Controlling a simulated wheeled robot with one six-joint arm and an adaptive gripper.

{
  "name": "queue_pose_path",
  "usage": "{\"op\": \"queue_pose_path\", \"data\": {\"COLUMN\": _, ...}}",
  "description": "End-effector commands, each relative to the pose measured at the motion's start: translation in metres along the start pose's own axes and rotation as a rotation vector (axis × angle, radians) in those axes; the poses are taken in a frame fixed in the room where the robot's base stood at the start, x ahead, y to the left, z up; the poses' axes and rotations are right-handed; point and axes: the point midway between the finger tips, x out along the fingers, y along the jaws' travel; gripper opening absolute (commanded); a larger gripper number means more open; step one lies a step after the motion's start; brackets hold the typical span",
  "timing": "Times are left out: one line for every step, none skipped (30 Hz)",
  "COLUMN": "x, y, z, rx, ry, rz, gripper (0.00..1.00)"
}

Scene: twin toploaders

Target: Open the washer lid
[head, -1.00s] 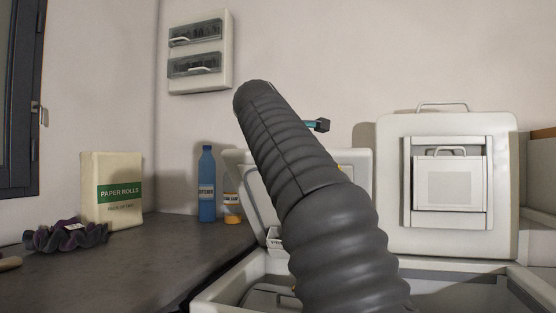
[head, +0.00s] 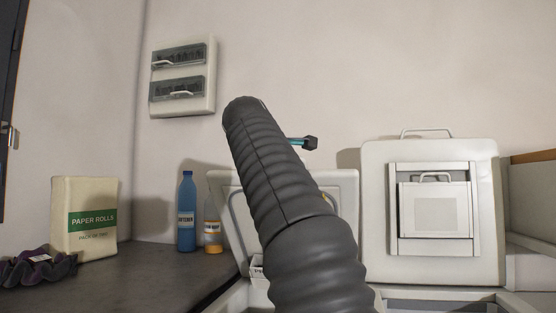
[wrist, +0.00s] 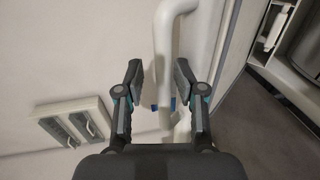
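Two white toploader lids stand raised in the head view: the left lid (head: 343,190), partly hidden behind my arm, and the right lid (head: 374,210), which has a wire handle on top and a framed hatch on its face. I cannot tell which belongs to the washer. My gripper (wrist: 158,85) is open in the wrist view. A white bent bar (wrist: 163,50), like a handle, runs between its fingers with gaps on both sides; I see no grip on it. In the head view my arm hides most of the gripper; a dark fingertip (head: 310,143) shows beside it.
A dark counter (head: 160,275) at left holds a paper rolls pack (head: 90,220), a dark purple scrunched cloth (head: 38,268), a blue bottle (head: 187,215) and an orange-white bottle (head: 213,232). A breaker box (head: 183,75) hangs on the wall. The wall above the lids is clear.

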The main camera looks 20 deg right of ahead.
Motion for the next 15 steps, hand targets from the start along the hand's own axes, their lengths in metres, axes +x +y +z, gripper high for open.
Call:
{"op": "queue_pose_path", "data": {"x": 0.001, "y": -0.001, "z": 0.000, "rx": -0.001, "ry": -0.001, "rz": -0.003, "gripper": 0.39}}
{"op": "queue_pose_path", "data": {"x": 0.001, "y": -0.002, "z": 0.000, "rx": -0.001, "ry": -0.001, "rz": -0.003, "gripper": 0.39}}
{"op": "queue_pose_path", "data": {"x": 0.002, "y": -0.002, "z": 0.000, "rx": -0.001, "ry": -0.002, "rz": -0.003, "gripper": 0.39}}
{"op": "queue_pose_path", "data": {"x": 0.002, "y": -0.002, "z": 0.000, "rx": -0.001, "ry": -0.003, "rz": -0.003, "gripper": 0.39}}
{"op": "queue_pose_path", "data": {"x": 0.002, "y": -0.002, "z": 0.000, "rx": -0.001, "ry": -0.003, "rz": -0.003, "gripper": 0.39}}
{"op": "queue_pose_path", "data": {"x": 0.002, "y": -0.002, "z": 0.001, "rx": -0.001, "ry": -0.003, "rz": -0.003, "gripper": 0.39}}
{"op": "queue_pose_path", "data": {"x": 0.002, "y": -0.002, "z": 0.000, "rx": -0.001, "ry": -0.003, "rz": -0.003, "gripper": 0.39}}
{"op": "queue_pose_path", "data": {"x": 0.001, "y": -0.002, "z": 0.000, "rx": -0.001, "ry": -0.003, "rz": -0.003, "gripper": 0.39}}
{"op": "queue_pose_path", "data": {"x": 0.000, "y": -0.002, "z": 0.000, "rx": -0.001, "ry": -0.002, "rz": -0.003, "gripper": 0.39}}
{"op": "queue_pose_path", "data": {"x": -0.002, "y": -0.002, "z": 0.000, "rx": -0.001, "ry": -0.002, "rz": -0.003, "gripper": 0.39}}
{"op": "queue_pose_path", "data": {"x": -0.004, "y": -0.002, "z": 0.000, "rx": -0.002, "ry": -0.002, "rz": -0.003, "gripper": 0.39}}
{"op": "queue_pose_path", "data": {"x": -0.008, "y": -0.002, "z": -0.001, "rx": -0.002, "ry": -0.001, "rz": -0.003, "gripper": 0.39}}
{"op": "queue_pose_path", "data": {"x": -0.012, "y": -0.001, "z": -0.001, "rx": -0.002, "ry": 0.000, "rz": -0.003, "gripper": 0.39}}
{"op": "queue_pose_path", "data": {"x": -0.017, "y": -0.001, "z": -0.001, "rx": -0.001, "ry": 0.001, "rz": -0.002, "gripper": 0.39}}
{"op": "queue_pose_path", "data": {"x": -0.024, "y": -0.001, "z": -0.001, "rx": -0.002, "ry": 0.001, "rz": -0.002, "gripper": 0.39}}
